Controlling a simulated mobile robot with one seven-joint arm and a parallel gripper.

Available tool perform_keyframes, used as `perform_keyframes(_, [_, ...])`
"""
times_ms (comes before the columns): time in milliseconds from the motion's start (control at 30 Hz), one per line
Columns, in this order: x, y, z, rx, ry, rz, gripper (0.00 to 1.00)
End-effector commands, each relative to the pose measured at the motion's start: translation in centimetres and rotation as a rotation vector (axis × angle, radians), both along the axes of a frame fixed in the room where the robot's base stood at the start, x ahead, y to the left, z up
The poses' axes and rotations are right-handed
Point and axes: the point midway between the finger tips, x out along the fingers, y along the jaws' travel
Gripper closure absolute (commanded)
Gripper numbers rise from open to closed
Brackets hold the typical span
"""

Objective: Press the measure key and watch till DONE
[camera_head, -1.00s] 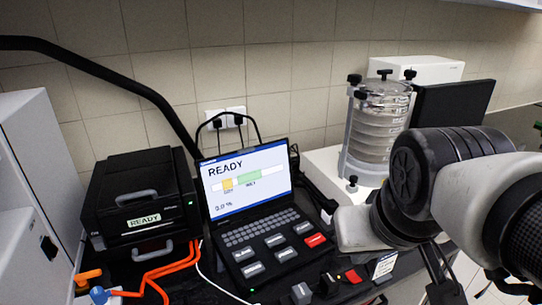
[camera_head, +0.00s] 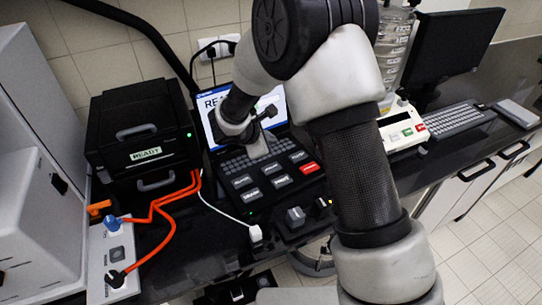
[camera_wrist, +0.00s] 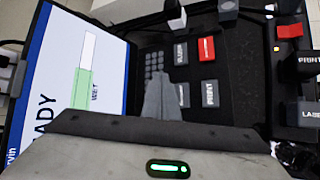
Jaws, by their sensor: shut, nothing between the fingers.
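The laptop-like console has a screen (camera_head: 208,108), and "RE" of its status word shows past my arm. In the wrist view the same screen (camera_wrist: 60,70) shows "ADY", a green band and "WET". Its keypad has grey keys (camera_head: 282,181) and one red key (camera_head: 310,168); the wrist view shows a key lettered PRINT (camera_wrist: 210,92) and the red key (camera_wrist: 207,48). I cannot tell which key is measure. My gripper (camera_head: 262,150) is shut and empty over the small dark buttons; its tip (camera_wrist: 163,82) partly hides a grey key. Contact cannot be told.
A black box (camera_head: 140,110) labelled READY stands left of the console, with orange cables (camera_head: 175,200) before it. The sieve stack (camera_head: 392,45), partly behind my arm, a monitor (camera_head: 440,55) and a keyboard (camera_head: 455,120) are at the right.

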Motion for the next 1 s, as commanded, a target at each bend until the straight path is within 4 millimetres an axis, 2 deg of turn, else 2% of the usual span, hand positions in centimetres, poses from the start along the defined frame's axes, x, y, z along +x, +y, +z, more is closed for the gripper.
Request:
perform_keyframes(567, [0.1,0.3,-1.1,-0.006,0.004,0.015,1.00])
perform_keyframes(767, [0.1,0.3,-3.1,-0.006,0.005,0.015,1.00])
perform_keyframes(1000, [0.1,0.3,-6.7,-0.006,0.004,0.014,1.00])
